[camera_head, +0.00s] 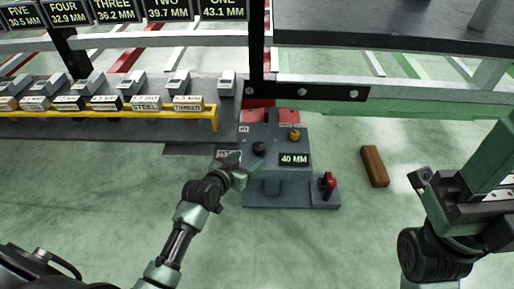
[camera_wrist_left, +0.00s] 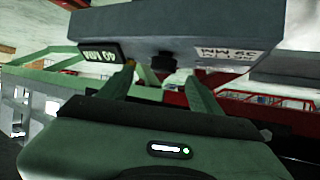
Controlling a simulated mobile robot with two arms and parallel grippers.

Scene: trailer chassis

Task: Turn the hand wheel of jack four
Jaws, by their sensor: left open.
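A grey control box (camera_head: 278,175) stands on the floor in the middle of the head view. It carries a black knob (camera_head: 259,149), a yellow knob (camera_head: 294,134), a red-topped handle (camera_head: 327,182) and a "40 MM" plate (camera_head: 294,160). I cannot make out which part, if any, is jack four's hand wheel. A "FOUR 32.9 MM" display (camera_head: 67,12) hangs at the top left. My left gripper (camera_head: 238,166) is open and empty at the box's left side. In the left wrist view its fingers (camera_wrist_left: 160,75) flank a dark knob (camera_wrist_left: 163,64); contact is unclear. My right gripper's fingertips are not clearly visible at the right.
A yellow rail (camera_head: 110,114) with several labelled blocks runs along the left bench. A brown block (camera_head: 374,166) lies on the floor right of the box. A dark platform (camera_head: 395,30) overhangs at the top right. Green floor in front is clear.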

